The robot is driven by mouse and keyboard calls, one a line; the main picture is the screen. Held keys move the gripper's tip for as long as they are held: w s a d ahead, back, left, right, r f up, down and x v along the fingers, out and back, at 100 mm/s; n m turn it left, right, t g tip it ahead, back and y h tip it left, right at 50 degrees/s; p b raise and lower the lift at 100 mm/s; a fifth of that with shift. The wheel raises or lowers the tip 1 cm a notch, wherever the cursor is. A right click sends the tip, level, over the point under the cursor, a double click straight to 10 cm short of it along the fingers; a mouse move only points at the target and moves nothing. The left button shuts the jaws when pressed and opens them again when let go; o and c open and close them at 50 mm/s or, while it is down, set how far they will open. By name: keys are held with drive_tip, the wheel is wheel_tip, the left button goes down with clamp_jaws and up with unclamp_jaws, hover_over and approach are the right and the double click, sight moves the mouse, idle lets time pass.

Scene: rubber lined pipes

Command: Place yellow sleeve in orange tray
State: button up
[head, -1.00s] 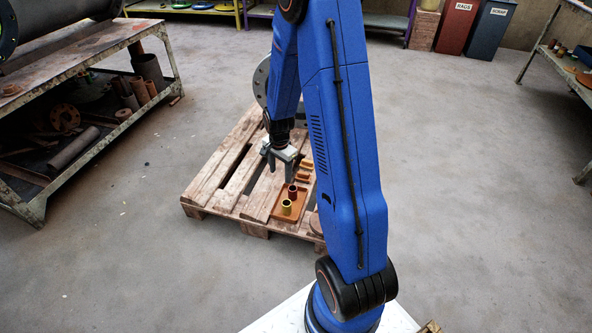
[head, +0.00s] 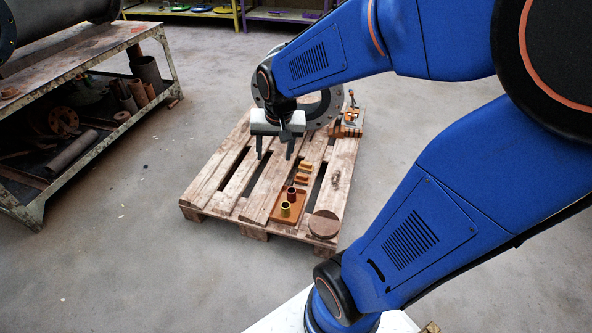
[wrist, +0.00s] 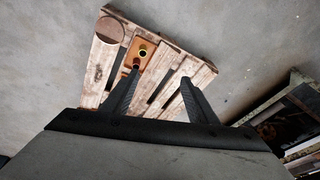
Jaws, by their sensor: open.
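The yellow sleeve (head: 286,209) stands upright in the orange tray (head: 279,217), near its front end, on the wooden pallet. A dark red sleeve (head: 292,194) stands just behind it, also in the tray. In the wrist view the yellow sleeve (wrist: 143,53) shows in the tray (wrist: 129,54) between and beyond my fingers. My gripper (head: 274,157) is open and empty, above the pallet, behind and to the left of the sleeves. Its two fingers (wrist: 158,92) point down, apart from the sleeve.
Small orange-brown blocks (head: 303,172) lie behind the tray. A brown disc (head: 323,224) lies at the pallet's front right corner. A large flange (head: 325,108) and an orange fixture (head: 347,123) stand at the back. A workbench (head: 90,62) is at left. The floor around is clear.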

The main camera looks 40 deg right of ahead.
drive_tip(key=s+a+r+n+t, duration=0.1)
drive_tip(key=s+a+r+n, duration=0.1)
drive_tip(key=s, duration=0.6)
drive_tip(key=s+a+r+n, duration=0.1)
drive_tip(key=s+r+n, duration=0.3)
drive_tip(key=s, duration=0.4)
drive_tip(key=shift+a+r+t, duration=0.4)
drive_tip(key=shift+r, duration=0.3)
drive_tip(key=shift+w, duration=0.1)
